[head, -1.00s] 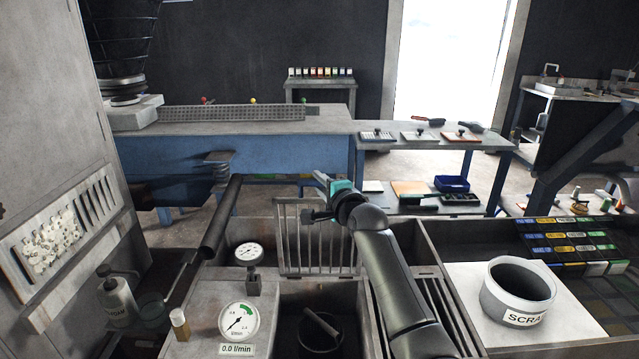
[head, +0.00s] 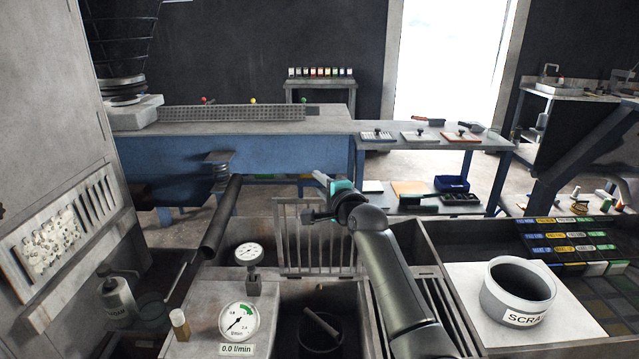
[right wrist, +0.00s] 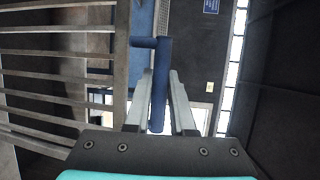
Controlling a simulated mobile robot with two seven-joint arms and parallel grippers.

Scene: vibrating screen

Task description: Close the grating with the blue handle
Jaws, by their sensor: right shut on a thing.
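The grating (head: 292,240) is a pale barred panel. It stands raised, close to upright, at the back of an open box in the middle of the head view. Its bars also show at the left of the right wrist view (right wrist: 60,62). The blue handle (right wrist: 160,85) sticks out beside the grating's edge in the right wrist view. My right gripper (right wrist: 159,95) is shut on the blue handle, with one finger on each side of it. In the head view my right gripper (head: 325,190) is at the grating's upper right corner. My left gripper is not in view.
The box opening (head: 318,290) below the grating holds a dark round pot (head: 322,328). A slatted cover (head: 440,300) lies right of it. A flow gauge (head: 239,321) and a smaller gauge (head: 249,253) stand at left. A scrap pot (head: 518,290) stands at right.

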